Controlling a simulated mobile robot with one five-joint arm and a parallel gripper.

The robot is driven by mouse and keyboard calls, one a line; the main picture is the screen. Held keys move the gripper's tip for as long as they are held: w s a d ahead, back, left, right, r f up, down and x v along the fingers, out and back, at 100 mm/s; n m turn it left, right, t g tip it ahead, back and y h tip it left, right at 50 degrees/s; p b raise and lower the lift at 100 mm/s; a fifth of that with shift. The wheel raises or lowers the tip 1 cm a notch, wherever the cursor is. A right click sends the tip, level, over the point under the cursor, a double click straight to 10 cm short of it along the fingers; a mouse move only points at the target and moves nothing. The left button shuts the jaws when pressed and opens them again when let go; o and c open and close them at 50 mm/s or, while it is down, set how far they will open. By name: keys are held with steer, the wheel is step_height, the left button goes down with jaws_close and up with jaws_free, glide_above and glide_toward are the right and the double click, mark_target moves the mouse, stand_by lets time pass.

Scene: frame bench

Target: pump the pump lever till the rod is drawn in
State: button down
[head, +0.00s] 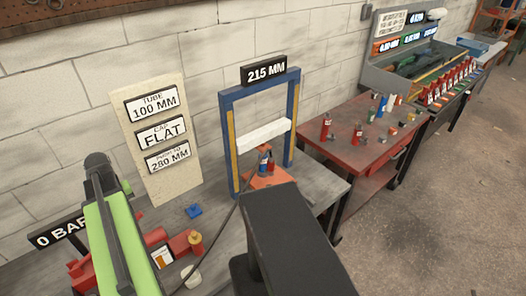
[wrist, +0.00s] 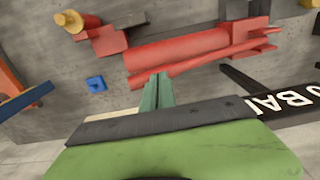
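The red pump (wrist: 180,48) lies on the grey bench in the wrist view, with its long red lever (wrist: 215,60) along its near side. In the head view the pump (head: 180,246) is partly hidden behind my green arm. My gripper (wrist: 157,76) has its two green fingers close together, their tips at the lever near its left end. I cannot tell whether the lever is between them. A black sign (head: 60,231) reads 0 BAR. The blue press frame (head: 228,135) holds a white crossbar and a small red-and-blue cylinder (head: 265,160). I cannot make out the rod clearly.
A board (head: 140,100) with signs stands against the wall. A small blue block (head: 193,211) lies on the bench, and a dark hose runs across it. A red table (head: 350,125) with several bottles stands to the right. Floor to the right is clear.

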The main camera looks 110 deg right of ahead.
step_height(320, 180, down, 8)
steer(key=b, duration=0.7)
step_height(320, 180, up, 8)
steer(key=p, duration=0.8)
steer(key=shift+r, duration=0.2)
stand_by(1.4)
steer(key=shift+r, duration=0.1)
stand_by(0.6)
step_height(320, 180, up, 5)
steer(key=p, duration=0.5)
steer(key=shift+s, duration=0.1)
stand_by(0.8)
